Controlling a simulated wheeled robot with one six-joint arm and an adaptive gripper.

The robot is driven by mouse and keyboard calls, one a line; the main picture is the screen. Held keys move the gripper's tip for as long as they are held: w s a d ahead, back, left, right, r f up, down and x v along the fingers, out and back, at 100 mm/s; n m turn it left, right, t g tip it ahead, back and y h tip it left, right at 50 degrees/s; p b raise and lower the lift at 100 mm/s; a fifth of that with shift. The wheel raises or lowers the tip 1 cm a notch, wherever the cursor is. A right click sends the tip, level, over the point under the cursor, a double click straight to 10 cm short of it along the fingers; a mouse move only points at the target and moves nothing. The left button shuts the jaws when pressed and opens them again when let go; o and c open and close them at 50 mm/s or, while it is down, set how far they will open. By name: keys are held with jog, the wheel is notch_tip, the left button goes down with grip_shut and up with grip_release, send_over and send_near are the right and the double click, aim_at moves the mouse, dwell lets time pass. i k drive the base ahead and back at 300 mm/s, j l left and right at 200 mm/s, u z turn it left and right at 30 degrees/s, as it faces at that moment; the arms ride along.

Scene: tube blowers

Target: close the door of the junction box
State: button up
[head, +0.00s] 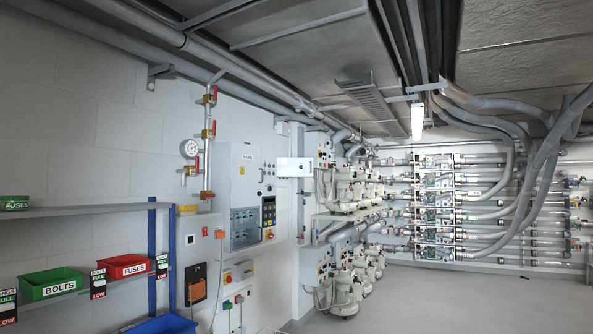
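A large grey control cabinet (247,185) with several buttons, displays and a red knob hangs on the left wall. A small bright white panel (295,167) stands out beside its right edge, at the height of the cabinet's upper half. It may be the open door of a junction box, but at this size I cannot tell for sure. A box body behind it cannot be made out. My gripper is not in view, and no part of my arm shows.
A grey box (202,255) with an orange socket hangs below a gauge (189,148). Blowers (347,190) stand beyond the cabinet. The floor (450,300) at right is clear.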

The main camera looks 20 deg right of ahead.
aim_at(285, 166)
jog(key=i+z, duration=0.1)
jog(key=i, duration=0.5)
jog(key=i+l+z, duration=0.2)
jog(key=i, duration=0.55)
jog(key=i+j+z, duration=0.25)
jog(key=i, duration=0.45)
jog(key=i+z, duration=0.2)
jog(key=i, duration=0.55)
jog(key=i+z, duration=0.15)
jog(key=i, duration=0.8)
jog(key=i+z, duration=0.15)
jog(key=i, duration=0.8)
jog(key=i+j+u, duration=0.1)
jog(key=i+u, duration=0.2)
jog(key=i, duration=0.55)
jog(key=i+l+u, duration=0.1)
jog(key=i+u, duration=0.2)
jog(key=i, duration=0.55)
